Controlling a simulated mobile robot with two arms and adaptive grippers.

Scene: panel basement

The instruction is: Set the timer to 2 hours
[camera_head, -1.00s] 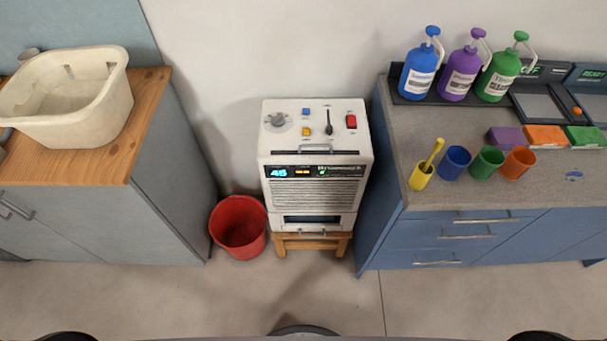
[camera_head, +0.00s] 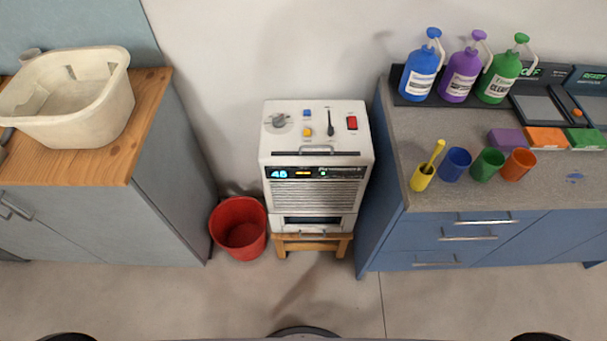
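A white machine (camera_head: 300,165) stands on a small wooden stand between the two counters. Its top panel holds a grey round knob (camera_head: 279,121), a blue button (camera_head: 307,113), a yellow button (camera_head: 307,132), a black lever (camera_head: 330,124) and a red switch (camera_head: 352,122). Its front has a display (camera_head: 315,173) with what looks like a blue 45, an amber readout and a small green light. I cannot tell which control sets the timer. Neither gripper is in view; only dark rounded parts of me show along the bottom edge.
A red bucket (camera_head: 239,228) stands on the floor left of the machine. The left wooden counter (camera_head: 148,95) holds a white basin (camera_head: 68,97). The right counter (camera_head: 440,125) holds pump bottles, coloured cups and sponges. The floor in front is clear.

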